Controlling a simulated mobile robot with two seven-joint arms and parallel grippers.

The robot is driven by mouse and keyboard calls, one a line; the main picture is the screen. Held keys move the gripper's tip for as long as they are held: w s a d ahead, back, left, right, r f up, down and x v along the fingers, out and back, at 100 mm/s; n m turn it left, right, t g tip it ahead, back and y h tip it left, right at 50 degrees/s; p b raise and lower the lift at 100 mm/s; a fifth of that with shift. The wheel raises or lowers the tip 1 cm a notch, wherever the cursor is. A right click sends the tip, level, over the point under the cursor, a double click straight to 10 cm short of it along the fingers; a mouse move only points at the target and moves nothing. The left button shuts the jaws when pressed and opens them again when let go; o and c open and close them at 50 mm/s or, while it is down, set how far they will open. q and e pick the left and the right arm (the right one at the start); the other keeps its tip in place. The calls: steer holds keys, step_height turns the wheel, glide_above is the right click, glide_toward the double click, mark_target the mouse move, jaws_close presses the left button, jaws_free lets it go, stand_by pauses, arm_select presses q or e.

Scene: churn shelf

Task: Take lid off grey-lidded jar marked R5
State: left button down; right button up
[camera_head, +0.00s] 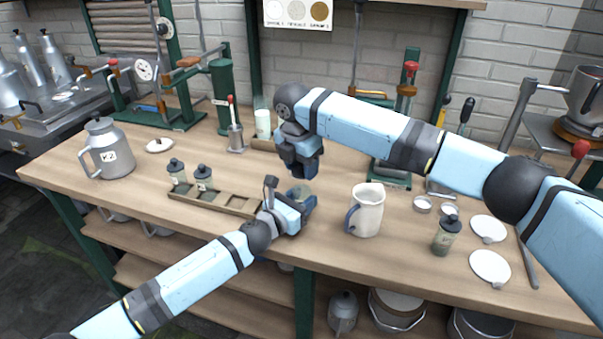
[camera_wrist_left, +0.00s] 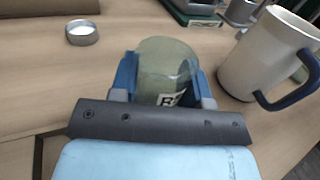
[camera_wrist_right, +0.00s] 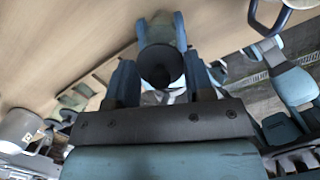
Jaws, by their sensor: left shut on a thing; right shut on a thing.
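The jar (camera_wrist_left: 166,62) is a small pale green vessel with a white label, partly hidden, on which an R can be read. My left gripper (camera_head: 296,205) is shut around its body, and the jar (camera_head: 299,191) stands upright with no lid on top. My right gripper (camera_head: 300,170) points down just above the jar. It is shut on a round dark grey lid (camera_wrist_right: 160,66). In the right wrist view the jar's greenish body (camera_wrist_right: 160,30) shows beyond the lid, between my left gripper's blue fingers. The lid is hidden in the head view.
A cream pitcher (camera_head: 369,212) stands close right of the jar. A wooden rack (camera_head: 212,201) lies to the left, near two dark-lidded jars (camera_head: 203,177). Another dark-lidded jar (camera_head: 446,236) and white discs (camera_head: 490,267) are on the right. The left front bench top is clear.

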arm_select(q)
steer(key=c, duration=0.5)
jaws_free()
steer(key=shift+s, duration=0.1)
